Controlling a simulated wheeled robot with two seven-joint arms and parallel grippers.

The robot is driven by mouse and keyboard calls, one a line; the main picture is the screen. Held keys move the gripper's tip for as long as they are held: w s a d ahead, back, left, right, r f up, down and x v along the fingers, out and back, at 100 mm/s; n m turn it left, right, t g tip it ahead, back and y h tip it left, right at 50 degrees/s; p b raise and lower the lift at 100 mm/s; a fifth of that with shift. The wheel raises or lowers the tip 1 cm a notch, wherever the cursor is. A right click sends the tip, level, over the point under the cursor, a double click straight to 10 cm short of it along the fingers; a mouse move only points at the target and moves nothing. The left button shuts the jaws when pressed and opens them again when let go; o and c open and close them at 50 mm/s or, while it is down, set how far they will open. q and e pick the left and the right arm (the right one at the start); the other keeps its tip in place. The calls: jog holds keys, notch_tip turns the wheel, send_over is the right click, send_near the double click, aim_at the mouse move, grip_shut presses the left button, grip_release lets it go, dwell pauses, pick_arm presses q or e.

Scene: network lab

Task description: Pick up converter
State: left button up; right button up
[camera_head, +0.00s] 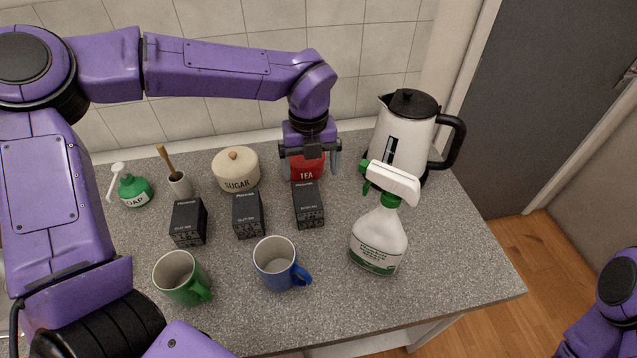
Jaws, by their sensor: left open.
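Three small black boxes stand in a row on the grey speckled counter, and they look like the converters: a left one (188,222), a middle one (248,215) and a right one (308,205). The print on them is too small to read. My left gripper (309,164) is open and empty, with its fingers pointing down. In the picture it is just above the right box and overlaps the red tea canister (307,173), partly hiding it. I cannot tell whether it touches the canister. My right gripper is out of view; only part of that arm shows at lower right.
A spray bottle (378,240) and a kettle (402,140) stand right of the boxes. A blue mug (275,262) and a green mug (178,275) are in front. The counter's front right (460,270) is clear.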

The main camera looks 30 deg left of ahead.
aim_at(306, 196)
pick_arm(q)
jog(key=s+f, duration=0.1)
jog(key=s+f+p, duration=0.1)
jog(key=shift+s+a+f, duration=0.2)
jog(key=shift+s+f, duration=0.1)
jog(key=f, duration=0.2)
jog(key=w+f+p, duration=0.1)
jog(key=f, duration=0.2)
jog(key=shift+w+f+p, duration=0.35)
jog(key=shift+w+p, duration=0.05)
jog(key=shift+s+r, duration=0.2)
jog(key=shift+s, duration=0.25)
jog(key=c, duration=1.3)
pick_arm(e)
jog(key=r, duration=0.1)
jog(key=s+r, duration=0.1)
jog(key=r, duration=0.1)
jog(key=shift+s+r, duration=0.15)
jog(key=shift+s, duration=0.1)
